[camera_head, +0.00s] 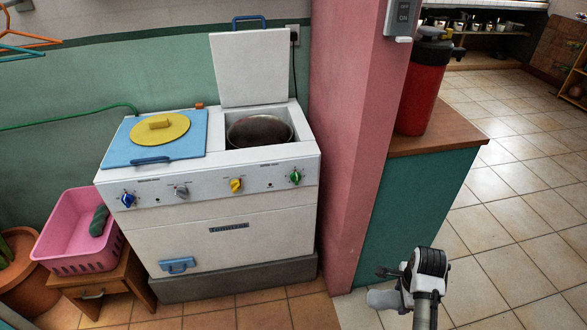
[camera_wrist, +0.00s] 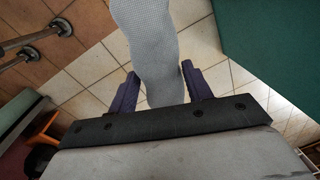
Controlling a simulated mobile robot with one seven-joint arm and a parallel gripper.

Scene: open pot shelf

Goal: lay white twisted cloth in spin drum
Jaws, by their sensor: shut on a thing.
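The white twisted cloth (camera_wrist: 147,35) runs up between the two dark fingers of my gripper (camera_wrist: 160,85) in the wrist view. My gripper is shut on it. In the head view, a pale end of the cloth (camera_head: 383,299) shows beside my wrist at the lower right, over the tiled floor. The spin drum (camera_head: 258,131) is the round dark opening at the right of the white twin-tub washer (camera_head: 215,225). Its white lid (camera_head: 250,68) stands raised against the wall. The drum looks empty, though its bottom is in shadow. My gripper is well in front and to the right of it.
A pink wall edge (camera_head: 352,140) stands between the washer and a teal counter (camera_head: 415,215) with a red flask (camera_head: 423,88). The washer's left tub has a blue cover (camera_head: 118,150) with a yellow disc. A pink basket (camera_head: 68,245) sits at left. The tiled floor at right is clear.

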